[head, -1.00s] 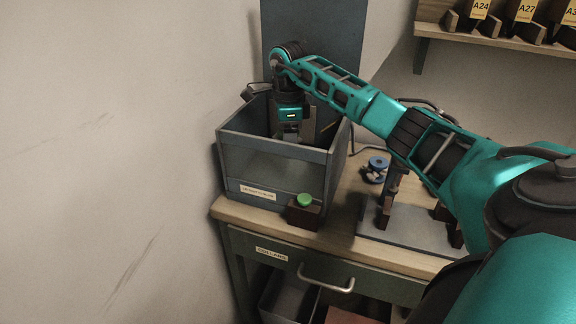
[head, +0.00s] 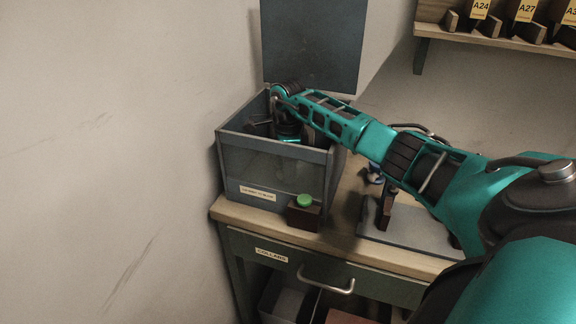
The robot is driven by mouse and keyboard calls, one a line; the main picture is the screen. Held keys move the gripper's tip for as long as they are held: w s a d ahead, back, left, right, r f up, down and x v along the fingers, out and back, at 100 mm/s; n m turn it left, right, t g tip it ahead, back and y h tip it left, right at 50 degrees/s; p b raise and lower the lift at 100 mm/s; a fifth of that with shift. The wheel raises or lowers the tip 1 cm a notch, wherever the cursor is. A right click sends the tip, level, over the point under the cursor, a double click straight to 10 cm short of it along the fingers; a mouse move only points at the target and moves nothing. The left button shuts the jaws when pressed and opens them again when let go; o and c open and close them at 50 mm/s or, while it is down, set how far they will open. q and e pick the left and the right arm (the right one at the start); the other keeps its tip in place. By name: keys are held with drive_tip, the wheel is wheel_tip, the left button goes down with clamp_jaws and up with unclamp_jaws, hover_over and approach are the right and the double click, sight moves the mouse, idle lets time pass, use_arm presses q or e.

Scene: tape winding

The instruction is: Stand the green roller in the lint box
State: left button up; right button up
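A grey, open-topped box (head: 262,166) stands at the left end of the workbench, with a small white label on its front that is too small to read. My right gripper (head: 289,138) is lowered inside it; the front wall hides its fingers and anything between them. A round green top (head: 305,200) sits on a dark brown block in front of the box's right corner. I cannot tell whether this is the green roller, and no other green roller shows. My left gripper is out of view.
A grey plate with dark uprights (head: 410,228) stands on the bench (head: 338,240) right of the box, partly behind my arm. A dark panel (head: 313,45) rises behind the box. A shelf with labelled bins (head: 500,35) is at upper right.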

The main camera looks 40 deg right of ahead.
drive_tip(key=o, duration=0.4)
drive_tip(key=shift+r, duration=0.15)
wheel_tip(320, 180, up, 12)
drive_tip(key=shift+r, duration=0.1)
idle(0.7)
